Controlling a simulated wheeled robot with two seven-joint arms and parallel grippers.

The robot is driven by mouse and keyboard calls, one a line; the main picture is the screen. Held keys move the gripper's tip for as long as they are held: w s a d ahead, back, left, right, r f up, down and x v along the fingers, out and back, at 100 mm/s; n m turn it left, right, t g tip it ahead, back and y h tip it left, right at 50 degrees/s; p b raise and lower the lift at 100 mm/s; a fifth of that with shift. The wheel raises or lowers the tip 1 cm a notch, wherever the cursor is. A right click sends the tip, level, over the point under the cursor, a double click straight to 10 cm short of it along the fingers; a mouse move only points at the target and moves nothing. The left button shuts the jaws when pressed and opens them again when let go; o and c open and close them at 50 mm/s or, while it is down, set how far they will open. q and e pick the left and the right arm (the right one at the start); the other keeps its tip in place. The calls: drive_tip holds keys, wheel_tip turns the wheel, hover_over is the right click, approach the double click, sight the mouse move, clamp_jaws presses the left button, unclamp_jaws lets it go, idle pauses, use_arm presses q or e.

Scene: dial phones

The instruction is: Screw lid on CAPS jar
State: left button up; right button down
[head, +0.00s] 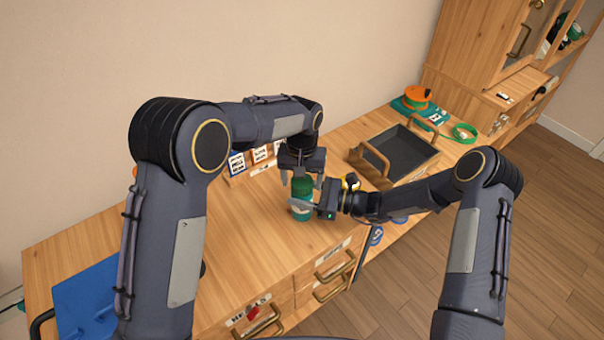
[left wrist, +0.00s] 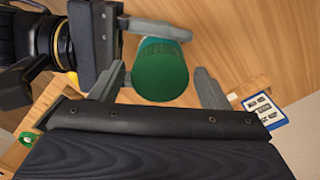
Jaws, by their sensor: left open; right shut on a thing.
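A teal jar (head: 301,213) stands upright on the wooden worktop, with a green lid (head: 302,187) on its top. My right gripper (head: 304,205) comes from the right and is shut on the jar's side. My left gripper (head: 302,180) points down from above, open, with one finger on each side of the lid. In the left wrist view the green lid (left wrist: 160,72) sits between my left fingertips (left wrist: 160,85), with a gap on both sides. The jar's label is hidden, and I cannot tell how tightly the lid sits.
A dark tray with wooden handles (head: 401,153) stands to the right. Behind it are an orange spool (head: 417,95) and a green ring (head: 464,133). Label cards (head: 260,154) stand behind the jar. A blue mat (head: 90,297) lies at the left. The worktop left of the jar is clear.

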use_arm(q)
drive_tip(key=c, duration=1)
drive_tip(key=o, duration=1.2)
drive_tip(key=shift+c, duration=0.2)
wheel_tip(320, 180, up, 12)
use_arm(e)
drive_tip(key=shift+c, duration=2.4)
unclamp_jaws()
